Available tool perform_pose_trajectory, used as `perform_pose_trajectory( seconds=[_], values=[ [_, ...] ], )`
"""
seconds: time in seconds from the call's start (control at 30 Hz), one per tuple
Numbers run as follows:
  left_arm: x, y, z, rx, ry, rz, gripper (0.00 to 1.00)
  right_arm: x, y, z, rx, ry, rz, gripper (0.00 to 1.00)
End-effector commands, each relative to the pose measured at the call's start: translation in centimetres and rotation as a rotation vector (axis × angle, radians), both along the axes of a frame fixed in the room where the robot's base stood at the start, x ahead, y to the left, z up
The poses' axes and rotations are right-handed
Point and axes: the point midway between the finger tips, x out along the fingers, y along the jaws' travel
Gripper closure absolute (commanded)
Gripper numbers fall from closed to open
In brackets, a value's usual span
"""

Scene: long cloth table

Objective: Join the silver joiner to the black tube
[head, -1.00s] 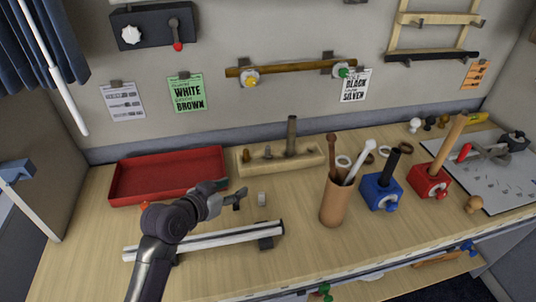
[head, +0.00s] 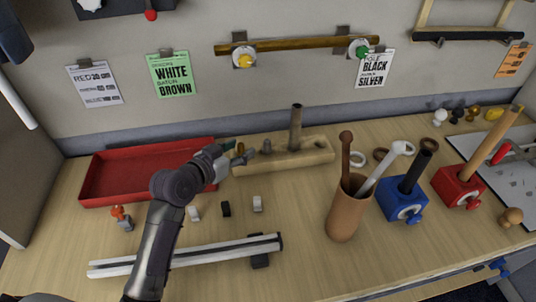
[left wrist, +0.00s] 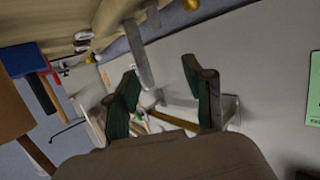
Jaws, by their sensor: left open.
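The black tube (head: 413,174) stands tilted in a blue block (head: 398,202) on the right half of the table. A small grey piece (head: 266,146), which looks like the silver joiner, stands in the wooden rack (head: 312,158) at the back middle. My left gripper (head: 240,152) is at the left end of that rack, just left of the grey piece, open and apparently empty. In the left wrist view its two green-padded fingers (left wrist: 164,97) are spread, with a grey post (left wrist: 138,55) beyond them. My right gripper is not in view.
A tall grey-brown tube (head: 296,128) stands in the rack. A red tray (head: 88,178) is at left, a brown cup (head: 346,215) with sticks at centre right, a red block (head: 459,187) beyond the blue one. A long rail (head: 210,251) and small pieces lie in front.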

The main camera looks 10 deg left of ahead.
Motion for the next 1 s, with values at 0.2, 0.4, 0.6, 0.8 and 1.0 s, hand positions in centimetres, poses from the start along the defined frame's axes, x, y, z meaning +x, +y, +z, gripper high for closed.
perform_pose_trajectory(
  seconds=[0.2, 0.4, 0.6, 0.8, 1.0],
  values=[
    [0.0, 0.0, -3.2, 0.0, 0.0, 0.0, 0.48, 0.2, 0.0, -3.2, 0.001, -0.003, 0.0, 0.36],
    [1.5, -0.6, -3.5, -0.003, 0.0, 0.0, 0.48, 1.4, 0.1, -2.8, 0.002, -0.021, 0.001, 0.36],
    [5.0, -2.2, -4.7, -0.003, 0.001, -0.001, 0.48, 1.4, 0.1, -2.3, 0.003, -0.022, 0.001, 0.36],
    [7.3, -3.0, -5.6, -0.002, 0.002, 0.0, 0.48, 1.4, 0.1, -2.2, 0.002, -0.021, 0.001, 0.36],
    [8.5, -3.5, -6.0, -0.002, 0.002, 0.0, 0.48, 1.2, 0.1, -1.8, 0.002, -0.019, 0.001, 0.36]
  ],
)
